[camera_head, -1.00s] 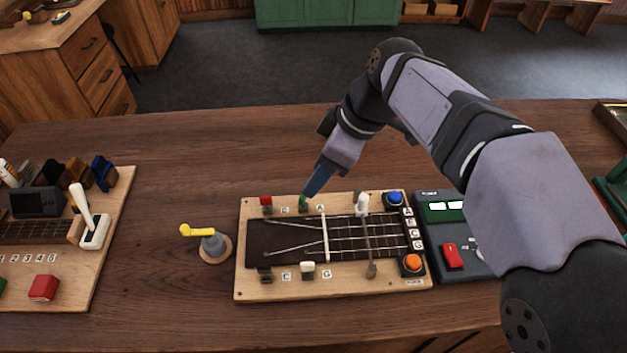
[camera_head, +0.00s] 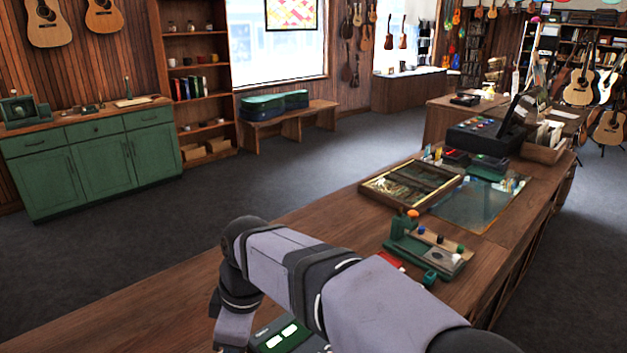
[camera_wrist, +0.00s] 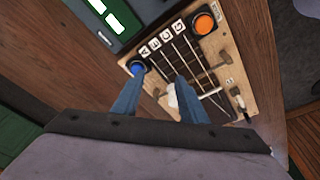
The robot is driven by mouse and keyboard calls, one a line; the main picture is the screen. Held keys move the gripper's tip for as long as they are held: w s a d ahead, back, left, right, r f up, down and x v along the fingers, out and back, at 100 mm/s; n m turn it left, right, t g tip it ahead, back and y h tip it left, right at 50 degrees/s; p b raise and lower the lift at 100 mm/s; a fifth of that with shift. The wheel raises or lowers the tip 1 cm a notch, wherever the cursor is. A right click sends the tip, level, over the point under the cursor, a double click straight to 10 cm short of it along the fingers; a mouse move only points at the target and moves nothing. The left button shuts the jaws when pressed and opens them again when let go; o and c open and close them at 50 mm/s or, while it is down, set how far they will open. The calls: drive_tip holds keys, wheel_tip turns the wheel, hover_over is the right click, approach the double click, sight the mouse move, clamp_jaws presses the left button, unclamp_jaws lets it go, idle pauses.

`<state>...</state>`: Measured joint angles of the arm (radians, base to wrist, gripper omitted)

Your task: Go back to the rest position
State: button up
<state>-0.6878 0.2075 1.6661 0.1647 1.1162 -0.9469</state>
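My gripper (camera_wrist: 157,88) shows in the wrist view as two blue fingers set apart, with nothing held between them. Beyond the fingertips is the wooden string board (camera_wrist: 249,84), with a dark fretboard, strings, a blue button (camera_wrist: 136,68), an orange button (camera_wrist: 203,24) and lettered tiles. A white peg (camera_wrist: 172,98) shows between the fingers; I cannot tell whether they touch anything. In the head view my arm reaches in from the bottom right and bends down at the left; the fingers are out of that frame.
The device with the lit green display (camera_head: 280,338) is beside my arm. The counter left of my arm (camera_head: 130,310) is clear.

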drive_tip(key=d+m, duration=0.1)
drive_tip(key=d, duration=0.3)
drive_tip(key=w+d+m+h+p, duration=0.1)
drive_tip(key=d, duration=0.3)
drive_tip(key=w+d+m+t, duration=0.1)
drive_tip(key=d, duration=0.3)
drive_tip(key=shift+f+h+p, duration=0.3)
drive_tip(key=shift+f, duration=0.05)
drive_tip(key=d+m, duration=0.1)
drive_tip(key=d, duration=0.2)
drive_tip(key=s+d+f+m+h, duration=0.1)
drive_tip(key=d, duration=0.3)
drive_tip(key=s+d+f+m, duration=0.1)
drive_tip(key=d, duration=0.3)
drive_tip(key=shift+d+f+h+p, duration=0.2)
drive_tip(key=shift+h+p, duration=0.1)
drive_tip(key=shift+p, duration=0.1)
drive_tip(key=s+d+f+m+g+b, duration=0.1)
drive_tip(key=s+d+f+m+b, duration=0.2)
drive_tip(key=s+d+f+m, duration=0.4)
wheel_tip(320, 180, down, 4)
drive_tip(key=s+m, duration=0.2)
drive_tip(key=m, duration=0.3)
drive_tip(key=shift+f+y, duration=0.15)
drive_tip(key=shift+y, duration=0.25)
drive_tip(key=shift+s, duration=0.1)
